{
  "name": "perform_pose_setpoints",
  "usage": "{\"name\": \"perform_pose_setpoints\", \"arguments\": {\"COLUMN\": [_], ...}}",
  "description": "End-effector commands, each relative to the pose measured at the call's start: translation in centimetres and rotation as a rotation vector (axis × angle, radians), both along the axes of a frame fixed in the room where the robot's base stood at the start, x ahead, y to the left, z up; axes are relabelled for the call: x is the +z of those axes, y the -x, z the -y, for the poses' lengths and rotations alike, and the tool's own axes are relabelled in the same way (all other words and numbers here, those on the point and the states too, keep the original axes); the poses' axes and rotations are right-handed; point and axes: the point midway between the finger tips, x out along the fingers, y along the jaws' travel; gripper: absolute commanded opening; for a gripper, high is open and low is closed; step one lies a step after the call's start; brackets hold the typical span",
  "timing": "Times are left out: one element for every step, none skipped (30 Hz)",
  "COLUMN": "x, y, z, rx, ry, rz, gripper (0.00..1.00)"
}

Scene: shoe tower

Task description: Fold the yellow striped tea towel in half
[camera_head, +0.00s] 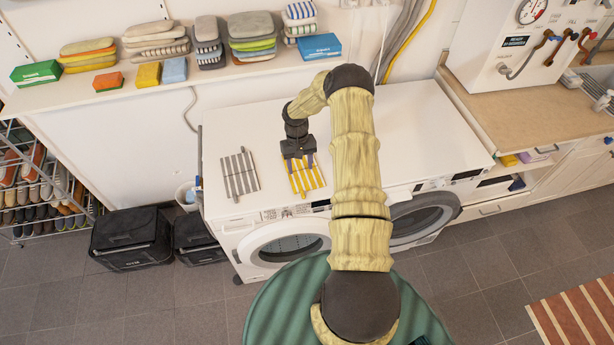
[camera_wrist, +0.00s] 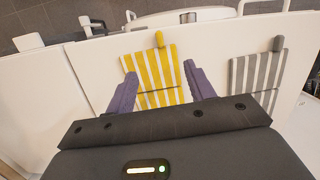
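The yellow striped tea towel (camera_head: 307,180) lies on the white top of the washing machines, near the front edge. In the wrist view the yellow towel (camera_wrist: 155,75) looks flat, with yellow and white stripes, a thin dark line across it and a small yellow tab at its far edge. My gripper (camera_head: 300,163) is over it. In the wrist view my gripper (camera_wrist: 159,68) is open, its two purple fingers apart on either side of the towel, with nothing seen held between them. I cannot tell whether the fingertips touch the cloth. My gripper body hides its near end.
A grey striped towel (camera_head: 240,174) lies left of the yellow one, and in the wrist view it is on the right (camera_wrist: 257,75). The white top (camera_head: 420,130) is clear to the right. A shelf (camera_head: 130,90) with folded cloths runs along the wall behind.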

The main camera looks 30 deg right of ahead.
Motion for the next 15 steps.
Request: {"name": "perform_pose_setpoints", "arguments": {"x": [0.00, 0.00, 0.00, 0.00, -0.01, -0.01, -0.01, -0.01, -0.01, 0.01, 0.06, 0.19, 0.33, 0.50, 0.78], "y": [0.00, 0.00, 0.00, 0.00, 0.00, 0.00, 0.00, 0.00, 0.00, 0.00, 0.00, -0.01, -0.02, -0.03, -0.03], "z": [0.00, 0.00, 0.01, 0.01, 0.01, 0.01, 0.01, 0.01, 0.01, 0.01, 0.01, 0.01, 0.01, 0.02, 0.03], "rx": [0.000, 0.000, 0.000, 0.000, 0.000, 0.000, 0.000, 0.000, 0.000, 0.000, 0.000, 0.000, 0.000, 0.000, 0.000], "ry": [0.000, 0.000, 0.000, 0.000, 0.000, 0.000, 0.000, 0.000, 0.000, 0.000, 0.000, 0.000, 0.000, 0.001, 0.001], "rz": [0.000, 0.000, 0.000, 0.000, 0.000, 0.000, 0.000, 0.000, 0.000, 0.000, 0.000, 0.001, 0.001, 0.001, 0.001], "gripper": [0.64, 0.70, 0.73, 0.73, 0.73, 0.73, 0.73, 0.73, 0.73, 0.73, 0.73, 0.73, 0.73, 0.73, 0.73]}}
